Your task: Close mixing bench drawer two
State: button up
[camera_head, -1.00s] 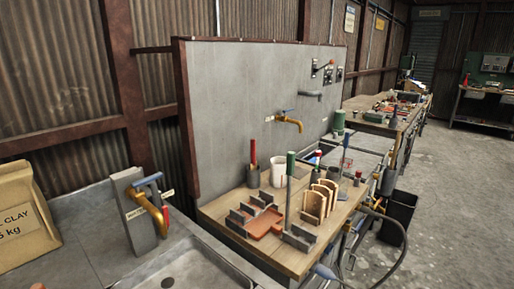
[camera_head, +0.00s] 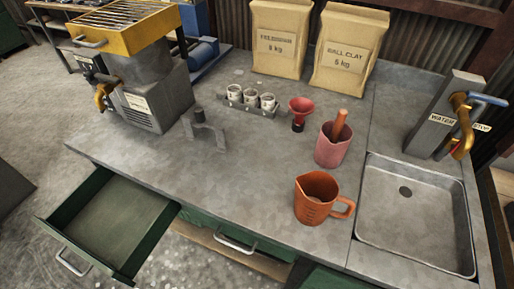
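The mixing bench (camera_head: 235,165) has a grey top. A green drawer (camera_head: 112,225) under its left front stands pulled well out, and its inside looks empty. The open drawer has a metal bar handle (camera_head: 72,263) on its front. To its right, another green drawer front with a metal handle (camera_head: 237,245) looks shut under the bench edge. A further green front (camera_head: 328,279) shows at the bottom edge, mostly cut off. I cannot read any drawer number. My gripper is not in view.
On the bench stand an orange jug (camera_head: 315,198), a pink pot (camera_head: 333,146), a red funnel (camera_head: 300,112), small cups in a rack (camera_head: 250,100), two clay bags (camera_head: 347,50) and a yellow-topped machine (camera_head: 140,75). A sink (camera_head: 415,215) is at right.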

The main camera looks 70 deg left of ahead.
aim_at(115, 223)
jog(key=k+u, duration=0.1)
jog(key=k, duration=0.55)
jog(key=u, duration=1.8)
jog(key=k+l+u, duration=0.2)
jog(key=l+u, duration=0.2)
jog(key=k+l+u, duration=0.35)
jog(key=i+j, duration=0.1)
